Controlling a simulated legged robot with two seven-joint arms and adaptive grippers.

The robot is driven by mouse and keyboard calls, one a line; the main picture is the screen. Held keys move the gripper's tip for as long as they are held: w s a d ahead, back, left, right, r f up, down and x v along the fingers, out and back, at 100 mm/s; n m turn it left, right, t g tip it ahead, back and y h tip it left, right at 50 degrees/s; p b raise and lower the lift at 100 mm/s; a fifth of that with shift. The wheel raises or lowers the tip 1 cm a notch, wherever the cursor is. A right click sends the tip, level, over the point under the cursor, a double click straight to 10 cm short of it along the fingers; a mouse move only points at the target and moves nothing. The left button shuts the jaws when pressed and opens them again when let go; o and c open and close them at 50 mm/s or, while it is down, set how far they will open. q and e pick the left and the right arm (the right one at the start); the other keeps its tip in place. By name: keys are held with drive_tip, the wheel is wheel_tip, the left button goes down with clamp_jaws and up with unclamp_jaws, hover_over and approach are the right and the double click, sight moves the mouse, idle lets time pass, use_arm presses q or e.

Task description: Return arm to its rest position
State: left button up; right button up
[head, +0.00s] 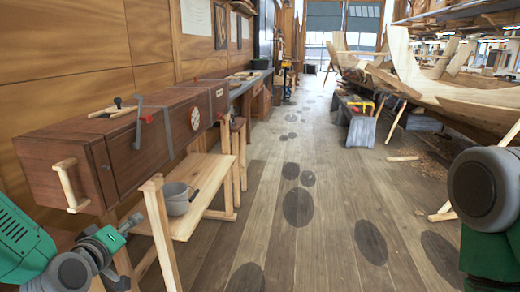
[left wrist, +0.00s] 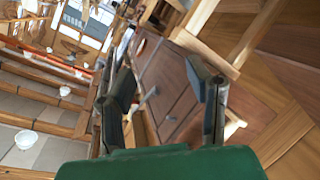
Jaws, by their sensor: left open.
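My left gripper (head: 122,250) is low at the left of the head view, in front of the near end of a long brown wooden box. In the left wrist view its two dark fingers (left wrist: 165,90) stand well apart with nothing held between them. The brown box (left wrist: 170,85) shows beyond and between the fingers there. The left arm's green and grey links fill the lower left corner of the head view. Only a green and grey part of my right arm shows at the right edge; its gripper is out of view.
The long box (head: 130,135) with a wooden handle (head: 69,187) and round dial (head: 195,118) lies along the left wall. A grey pot (head: 177,199) sits on the wooden shelf (head: 205,172) below. Hull planks (head: 450,90) stand at right. The middle floor is clear.

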use_arm(q)
drive_tip(key=s+d+f+m+g+h, duration=0.1)
drive_tip(key=s+d+f+m+g, duration=0.25)
drive_tip(key=s+f, duration=0.5)
drive_tip(key=s+d+f+m+g+h, duration=0.1)
drive_tip(key=s+d+f+m+g, duration=0.25)
drive_tip(key=s+f, duration=0.5)
drive_tip(key=s+f+m+g, duration=0.1)
drive_tip(key=s+f+g, duration=0.2)
drive_tip(key=s, duration=0.5)
drive_tip(key=s+f+m+g+y, duration=0.1)
drive_tip(key=s+f+m+g, duration=0.1)
drive_tip(key=s+f+g, duration=0.2)
drive_tip(key=s+f, duration=0.2)
drive_tip(key=s, duration=0.2)
drive_tip(key=shift+w, duration=0.2)
drive_tip(key=shift+s, duration=0.1)
